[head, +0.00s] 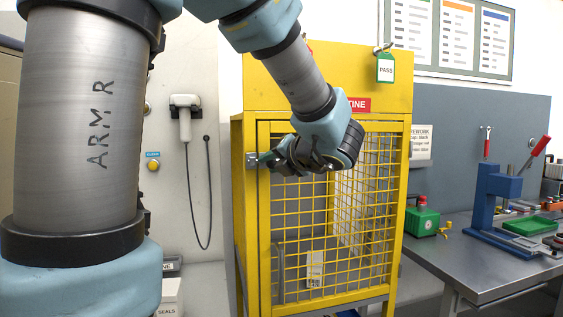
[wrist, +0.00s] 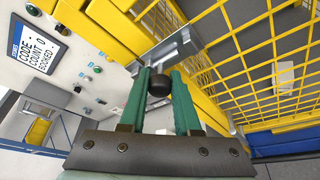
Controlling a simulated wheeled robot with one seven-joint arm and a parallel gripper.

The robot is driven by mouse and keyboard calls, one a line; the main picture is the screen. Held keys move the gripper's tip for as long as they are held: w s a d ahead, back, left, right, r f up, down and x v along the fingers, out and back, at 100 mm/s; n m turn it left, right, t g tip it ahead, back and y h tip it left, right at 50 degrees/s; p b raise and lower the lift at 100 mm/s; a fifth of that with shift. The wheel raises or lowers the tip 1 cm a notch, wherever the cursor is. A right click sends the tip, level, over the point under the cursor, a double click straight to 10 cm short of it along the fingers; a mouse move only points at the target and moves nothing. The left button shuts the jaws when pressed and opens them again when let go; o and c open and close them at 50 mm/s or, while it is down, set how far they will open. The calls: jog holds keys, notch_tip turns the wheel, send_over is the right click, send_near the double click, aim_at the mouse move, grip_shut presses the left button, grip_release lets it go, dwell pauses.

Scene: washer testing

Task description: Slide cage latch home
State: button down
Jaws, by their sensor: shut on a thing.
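The yellow mesh cage (head: 262,215) stands in the middle of the head view, its door closed or nearly so. The grey metal latch (head: 251,160) is on the upper left of the cage front; it also shows in the wrist view (wrist: 172,50) as a bar with a bracket beside the yellow frame. My gripper (head: 265,160) reaches it from the right. In the wrist view its green fingers (wrist: 160,88) are shut on the latch's round black knob (wrist: 159,86). I cannot tell how far the bolt is in its keeper.
A steel bench (head: 463,262) with a blue press (head: 492,203) and a green box (head: 421,222) stands at the right. A corded handset (head: 185,122) hangs on the panel left of the cage. A green PASS tag (head: 385,68) hangs on the cage top.

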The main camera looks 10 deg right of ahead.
jog(key=c, duration=0.6)
grip_release()
jog(key=shift+a, duration=0.2)
jog(key=b+v, duration=0.2)
jog(key=v, duration=0.9)
jog(key=s+a+f+m+g+h, duration=0.1)
jog(key=a+f+m+g, duration=0.3)
jog(key=f+m, duration=0.6)
jog(key=s+a+f+m+g+h, duration=0.1)
jog(key=a+f+m+g+h, duration=0.2)
jog(key=a+f+m, duration=0.4)
jog(key=s+a+f+m+g+h, duration=0.2)
jog(key=a+f+m+g, duration=0.3)
jog(key=f+m, duration=0.8)
jog(key=shift+a+m, duration=0.45)
jog(key=shift+m, duration=0.65)
